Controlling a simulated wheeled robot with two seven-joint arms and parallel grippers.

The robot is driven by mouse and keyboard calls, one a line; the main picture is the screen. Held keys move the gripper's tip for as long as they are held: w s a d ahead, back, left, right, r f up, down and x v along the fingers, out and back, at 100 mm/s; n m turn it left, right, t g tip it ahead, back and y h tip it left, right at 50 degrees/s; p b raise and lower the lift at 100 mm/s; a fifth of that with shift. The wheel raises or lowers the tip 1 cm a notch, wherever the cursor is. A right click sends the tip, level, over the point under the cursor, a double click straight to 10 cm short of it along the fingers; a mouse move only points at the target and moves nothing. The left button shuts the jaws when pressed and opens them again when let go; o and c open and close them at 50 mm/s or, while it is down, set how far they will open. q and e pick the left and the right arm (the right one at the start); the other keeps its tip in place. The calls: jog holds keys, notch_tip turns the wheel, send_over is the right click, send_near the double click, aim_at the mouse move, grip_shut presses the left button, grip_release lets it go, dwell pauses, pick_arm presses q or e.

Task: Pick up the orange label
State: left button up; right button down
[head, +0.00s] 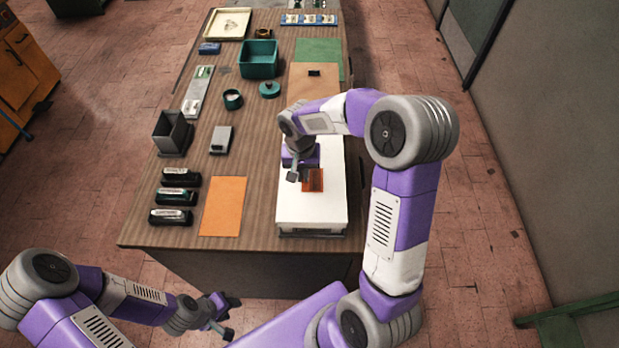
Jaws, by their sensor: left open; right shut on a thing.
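The orange label (314,180) is a small, flat, orange-brown square over the white top of a box-like block (312,212) at the table's right side. My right gripper (300,178) points down over this block and is shut on the label at its left edge. I cannot tell whether the label still touches the white top. My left gripper (226,316) is open and empty, low in front of the table's near edge.
An orange sheet (222,206) lies left of the white block.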

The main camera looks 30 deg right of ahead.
notch_tip(320, 180, up, 13)
jog(key=p, duration=0.3)
dwell(0.5)
